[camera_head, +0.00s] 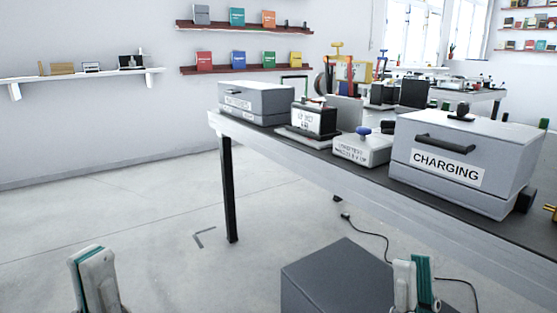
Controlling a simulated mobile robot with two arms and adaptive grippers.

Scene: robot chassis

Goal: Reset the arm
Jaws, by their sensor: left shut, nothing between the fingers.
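My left gripper (95,277) shows at the bottom left, pointing up over the bare floor. It is white with teal parts, shut and empty, and touches nothing. My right gripper (414,282) shows at the bottom right, also upright, in front of the table's lower side and apart from it. Only its upper part is in view, and I cannot tell whether its fingers are open or shut. The rest of both arms is out of the frame.
A long table (300,147) runs along the right, carrying a grey CHARGING box (463,160), a smaller grey box (257,101) and several devices. A dark grey block (335,277) and a black cable (372,230) are low near my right gripper. The left floor is clear.

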